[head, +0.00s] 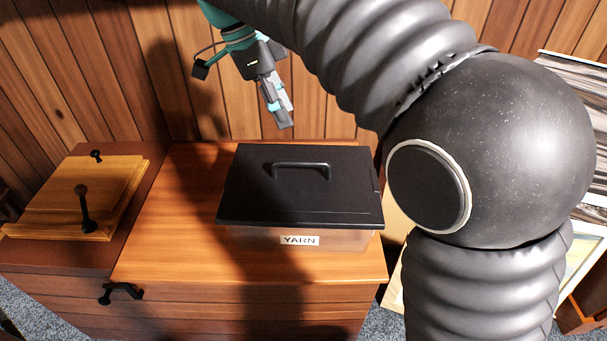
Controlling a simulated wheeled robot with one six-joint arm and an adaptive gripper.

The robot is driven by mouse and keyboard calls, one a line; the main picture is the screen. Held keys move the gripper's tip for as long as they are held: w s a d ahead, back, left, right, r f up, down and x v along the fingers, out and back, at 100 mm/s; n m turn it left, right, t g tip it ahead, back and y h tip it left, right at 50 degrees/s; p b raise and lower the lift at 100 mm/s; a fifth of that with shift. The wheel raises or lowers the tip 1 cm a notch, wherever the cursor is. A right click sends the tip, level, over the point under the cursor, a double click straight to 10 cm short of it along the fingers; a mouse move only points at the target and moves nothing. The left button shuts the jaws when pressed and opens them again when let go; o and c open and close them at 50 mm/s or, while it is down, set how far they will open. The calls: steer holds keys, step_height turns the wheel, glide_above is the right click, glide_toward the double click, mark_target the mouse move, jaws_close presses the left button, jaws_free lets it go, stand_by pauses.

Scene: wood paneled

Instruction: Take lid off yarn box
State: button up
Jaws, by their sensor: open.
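The yarn box (265,237) stands on a wooden cabinet, with a white label reading YARN on its front. Its flat black lid (340,202) lies on top and covers the box. A black bar handle (301,165) rises from the lid, toward its far side. My gripper (284,121) is in the air above and behind the lid, near the paneled wall in the picture. It points downward, is open and empty, and is apart from the handle. The inside of the box is hidden by the lid.
The wooden cabinet top (180,220) is clear left of the box. A lighter wooden panel with black knobs (75,195) lies at the left. The paneled wall (150,80) stands close behind. Framed pictures (580,240) lean at the right, partly hidden by my arm.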

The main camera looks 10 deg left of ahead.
mark_target(302, 166)
steer(key=shift+m, duration=0.4)
steer(key=x, duration=0.4)
steer(key=a+b+x, duration=0.1)
steer(key=x, duration=0.7)
steer(key=shift+s+a+f+b, duration=0.15)
steer(key=shift+f+b, duration=0.15)
steer(key=shift+b, duration=0.05)
steer(key=shift+d+f, duration=0.2)
steer(key=shift+f, duration=0.3)
steer(key=shift+f, duration=0.25)
jaws_close()
